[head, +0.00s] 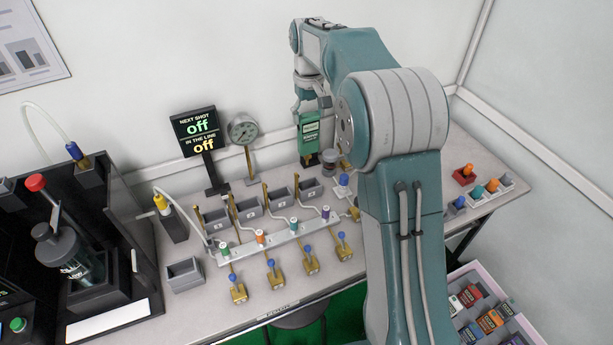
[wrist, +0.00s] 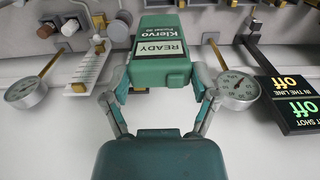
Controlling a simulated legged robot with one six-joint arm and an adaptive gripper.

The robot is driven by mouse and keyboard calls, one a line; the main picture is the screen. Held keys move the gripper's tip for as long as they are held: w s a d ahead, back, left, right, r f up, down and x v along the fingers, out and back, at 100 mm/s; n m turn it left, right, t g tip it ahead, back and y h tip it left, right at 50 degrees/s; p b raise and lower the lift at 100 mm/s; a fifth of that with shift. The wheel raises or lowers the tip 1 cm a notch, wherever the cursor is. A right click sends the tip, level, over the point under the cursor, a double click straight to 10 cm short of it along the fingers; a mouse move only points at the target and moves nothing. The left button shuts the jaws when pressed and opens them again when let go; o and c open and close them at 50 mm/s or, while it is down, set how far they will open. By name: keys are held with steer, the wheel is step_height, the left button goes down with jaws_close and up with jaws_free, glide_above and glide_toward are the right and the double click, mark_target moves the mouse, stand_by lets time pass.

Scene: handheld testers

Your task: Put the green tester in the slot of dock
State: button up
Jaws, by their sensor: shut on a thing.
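The green tester (head: 309,140) hangs upright from my gripper (head: 312,104) above the back of the table, right of the gauge. In the wrist view my gripper (wrist: 160,88) is shut on the green tester (wrist: 163,50), one finger on each side. Its pale label reads READY. Several grey open-topped holders stand on the table, including one at the front left (head: 185,274) and one in the back row (head: 310,189). I cannot tell which is the dock. The tester appears apart from them, though its lower end is partly behind a dark round part.
A black display (head: 198,133) reading off and a round gauge (head: 242,130) stand left of the tester. A rail with coloured valves (head: 275,240) crosses the table. A black machine (head: 75,250) fills the left. A bin of testers (head: 480,300) stands lower right.

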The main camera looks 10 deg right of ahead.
step_height(320, 180, down, 17)
stand_by(0.4)
steer(key=o, duration=1.2)
steer(key=shift+r, duration=0.1)
